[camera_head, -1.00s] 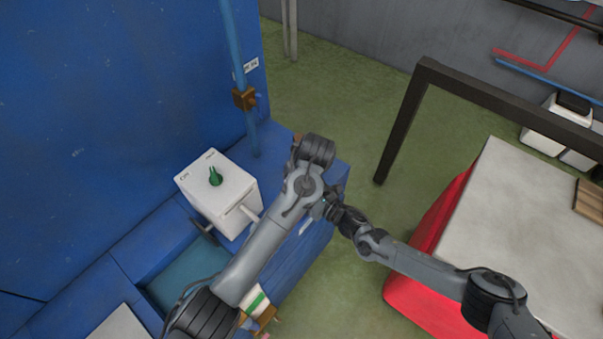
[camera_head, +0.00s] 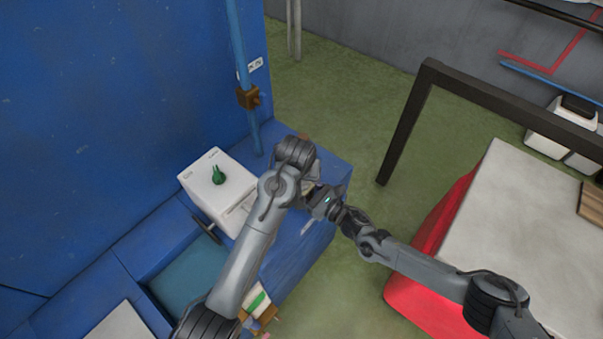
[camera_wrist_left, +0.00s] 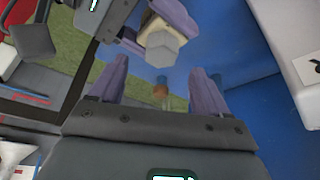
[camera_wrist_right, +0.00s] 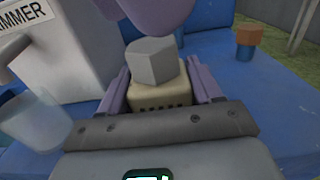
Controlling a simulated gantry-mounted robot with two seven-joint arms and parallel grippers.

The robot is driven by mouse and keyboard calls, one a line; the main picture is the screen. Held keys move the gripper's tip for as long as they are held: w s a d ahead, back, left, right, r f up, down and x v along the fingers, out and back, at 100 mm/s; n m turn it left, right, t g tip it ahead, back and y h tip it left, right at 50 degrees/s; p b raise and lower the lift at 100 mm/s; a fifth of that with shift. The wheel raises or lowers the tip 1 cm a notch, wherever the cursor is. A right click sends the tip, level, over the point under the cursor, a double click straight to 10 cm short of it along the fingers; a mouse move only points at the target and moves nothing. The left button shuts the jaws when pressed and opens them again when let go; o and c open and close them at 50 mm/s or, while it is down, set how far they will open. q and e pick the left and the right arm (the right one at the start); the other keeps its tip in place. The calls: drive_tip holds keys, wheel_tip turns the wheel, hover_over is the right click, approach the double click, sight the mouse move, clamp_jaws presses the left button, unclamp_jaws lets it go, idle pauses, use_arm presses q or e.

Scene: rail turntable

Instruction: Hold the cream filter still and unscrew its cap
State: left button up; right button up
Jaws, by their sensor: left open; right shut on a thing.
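My right gripper (camera_wrist_right: 158,95) is shut on the cream filter (camera_wrist_right: 158,97), a small cream block with dark slots. The filter's grey faceted cap (camera_wrist_right: 155,62) faces up in the right wrist view. In the left wrist view the cream filter (camera_wrist_left: 155,25) and grey cap (camera_wrist_left: 165,48) show between the right gripper's purple fingers. My left gripper (camera_wrist_left: 158,82) is open and empty, its fingers apart from the cap. A purple finger of it hangs close above the cap in the right wrist view. In the head view the two grippers meet near the middle, and the filter is hidden there.
A white box (camera_wrist_right: 60,50) with a partly readable label and a clear cup (camera_wrist_right: 38,120) stand beside the right gripper. In the head view a green fitting (camera_head: 218,175) tops the box. An orange-brown fitting (camera_wrist_right: 248,40) stands on the blue ledge (camera_wrist_right: 215,62) behind.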

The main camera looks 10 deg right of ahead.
sight(307, 183)
use_arm(q)
drive_tip(key=shift+f, duration=1.9)
drive_tip(key=shift+c, duration=0.4)
drive_tip(key=c, duration=1.3)
drive_tip(key=shift+o, duration=0.2)
drive_tip(key=n, duration=0.2)
drive_tip(key=n+y, duration=0.1)
drive_tip(key=n, duration=0.1)
drive_tip(key=n+y, duration=0.1)
drive_tip(key=n, duration=0.1)
drive_tip(key=shift+d, duration=0.4)
drive_tip(key=n, duration=0.1)
drive_tip(key=n+y, duration=0.1)
drive_tip(key=n, duration=0.1)
drive_tip(key=shift+w+d+r+y, duration=0.1)
drive_tip(key=shift+d+y, duration=0.15)
drive_tip(key=shift+y, duration=0.05)
drive_tip(key=shift+w+d+n+g+y, duration=0.1)
drive_tip(key=shift+n+g+y, duration=0.4)
drive_tip(key=shift+n, duration=1)
drive_tip(key=o, duration=1.3)
